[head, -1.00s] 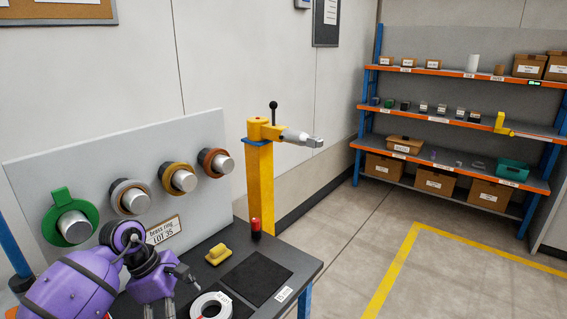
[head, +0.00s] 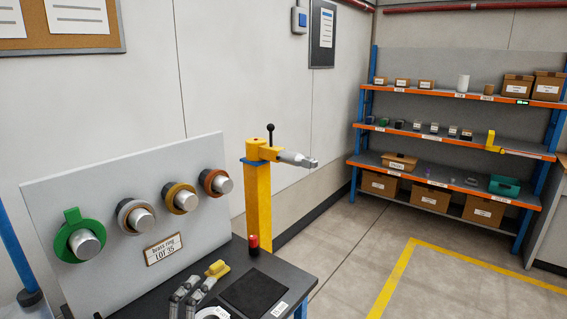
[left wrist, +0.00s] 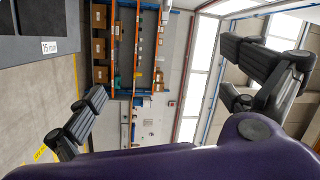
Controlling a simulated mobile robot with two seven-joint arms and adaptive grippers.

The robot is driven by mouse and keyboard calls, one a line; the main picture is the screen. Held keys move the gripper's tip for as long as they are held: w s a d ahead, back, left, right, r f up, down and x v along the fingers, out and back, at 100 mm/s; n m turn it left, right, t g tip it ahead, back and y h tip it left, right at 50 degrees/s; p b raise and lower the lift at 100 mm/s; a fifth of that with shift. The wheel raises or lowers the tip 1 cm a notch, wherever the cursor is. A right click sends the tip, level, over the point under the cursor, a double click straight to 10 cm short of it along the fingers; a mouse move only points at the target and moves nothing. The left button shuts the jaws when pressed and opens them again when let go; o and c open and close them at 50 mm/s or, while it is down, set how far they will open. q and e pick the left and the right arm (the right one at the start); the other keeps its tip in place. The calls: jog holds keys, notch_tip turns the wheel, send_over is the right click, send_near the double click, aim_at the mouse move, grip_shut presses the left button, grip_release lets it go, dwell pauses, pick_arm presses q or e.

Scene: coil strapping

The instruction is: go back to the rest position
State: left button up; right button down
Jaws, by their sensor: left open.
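My left gripper (head: 187,293) shows at the bottom edge of the head view, with only its grey fingers in the picture. They are over the dark workbench, in front of the board and by the yellow block (head: 217,269); I cannot tell whether they touch it. In the left wrist view the two dark fingers of my left gripper (left wrist: 168,82) are spread wide with nothing between them. A white ring (head: 212,313) on the bench is cut off by the bottom edge. My right gripper is not in view.
A board with several rings on pegs (head: 140,217) stands behind the bench (head: 301,285). A yellow post (head: 258,205) with a grey-tipped arm stands beyond the bench. A red-topped cylinder (head: 253,246) sits near the back edge. Shelves (head: 440,183) stand at the far right; the floor before them is clear.

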pick_arm(q)
jog(key=s+a+f+n+g+y+p, duration=0.1)
jog(key=s+a+f+n+g+y, duration=0.15)
jog(key=s+f+n, duration=0.4)
jog(key=s+a+f+n+g+y+p, duration=0.1)
jog(key=s+a+f+n+y, duration=0.1)
jog(key=s+f+n+y, duration=0.35)
jog(key=s+f+n+g+p, duration=0.1)
jog(key=s+f, duration=0.4)
jog(key=s, duration=0.7)
jog(key=s+f+n+g+p, duration=0.1)
jog(key=s+f+n+g, duration=0.3)
jog(key=s, duration=0.8)
notch_tip(320, 180, down, 2)
jog(key=shift+s+d+f+n, duration=0.2)
jog(key=shift+s+n, duration=0.1)
jog(key=shift+n, duration=0.5)
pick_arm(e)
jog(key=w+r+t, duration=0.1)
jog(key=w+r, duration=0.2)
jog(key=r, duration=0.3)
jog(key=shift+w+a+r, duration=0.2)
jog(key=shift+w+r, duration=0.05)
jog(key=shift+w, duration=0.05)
